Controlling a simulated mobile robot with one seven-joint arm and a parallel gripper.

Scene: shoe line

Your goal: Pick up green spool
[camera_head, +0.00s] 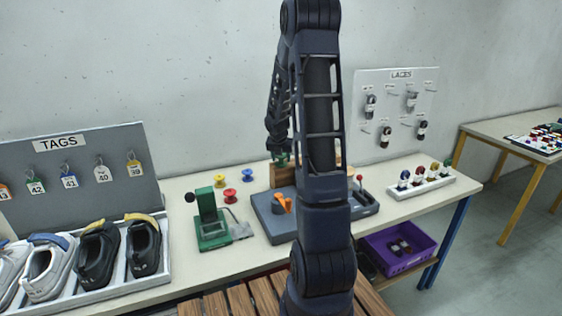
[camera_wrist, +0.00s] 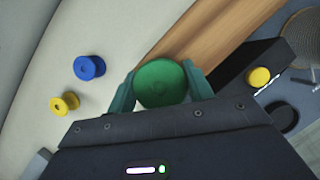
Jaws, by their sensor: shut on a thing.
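The green spool (camera_wrist: 160,83) shows in the wrist view as a round green disc between the two teal fingers of my gripper (camera_wrist: 160,88). My gripper is shut on it, one finger at each side. In the head view my gripper (camera_head: 281,160) is over the far part of the workbench, in front of a brown wooden block, and the spool is mostly hidden there. I cannot tell how far the spool is from the surface below.
A blue spool (camera_wrist: 89,67) and a yellow spool (camera_wrist: 64,104) stand left of my gripper; a red spool (camera_head: 230,195) shows in the head view. A green press (camera_head: 211,222), a grey machine (camera_head: 270,215) and a shoe tray (camera_head: 160,275) occupy the bench.

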